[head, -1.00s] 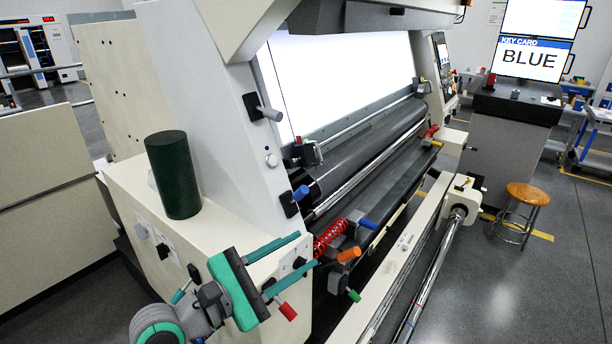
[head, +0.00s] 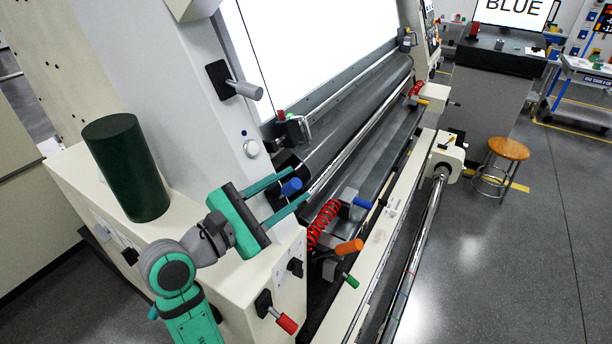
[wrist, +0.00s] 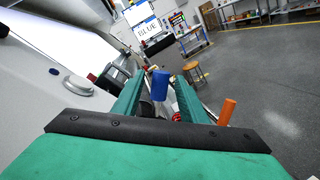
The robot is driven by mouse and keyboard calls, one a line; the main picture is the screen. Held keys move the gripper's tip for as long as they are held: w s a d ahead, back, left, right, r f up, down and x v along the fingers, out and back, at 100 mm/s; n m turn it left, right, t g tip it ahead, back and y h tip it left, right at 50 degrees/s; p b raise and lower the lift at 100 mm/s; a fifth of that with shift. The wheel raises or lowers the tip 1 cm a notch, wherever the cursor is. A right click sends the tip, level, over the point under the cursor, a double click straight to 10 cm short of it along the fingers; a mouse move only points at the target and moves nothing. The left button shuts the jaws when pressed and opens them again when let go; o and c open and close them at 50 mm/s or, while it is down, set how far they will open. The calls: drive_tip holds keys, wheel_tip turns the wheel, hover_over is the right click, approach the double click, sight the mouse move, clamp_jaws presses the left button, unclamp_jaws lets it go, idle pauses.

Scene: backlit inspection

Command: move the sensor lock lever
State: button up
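A lever with a blue handle (head: 291,187) sits on a black mount at the near end of the machine's rollers. My gripper (head: 302,185) is open, with its two teal fingers on either side of this handle in the head view. In the wrist view the blue handle (wrist: 160,86) shows upright between the spread fingers (wrist: 157,92). Contact with either finger cannot be told. A second blue handle (head: 362,203) is farther right, beside a red coil. I see no readable label saying which lever is the sensor lock lever. A screen (head: 513,12) reads BLUE.
Other handles stand close by: grey (head: 246,90), orange (head: 348,247), green (head: 350,282) and red (head: 287,324). A dark green cylinder (head: 127,168) stands on the cream housing left of my arm. A stool (head: 502,160) and open floor lie to the right.

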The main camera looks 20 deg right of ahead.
drive_tip(key=shift+x, duration=2.6)
clamp_jaws()
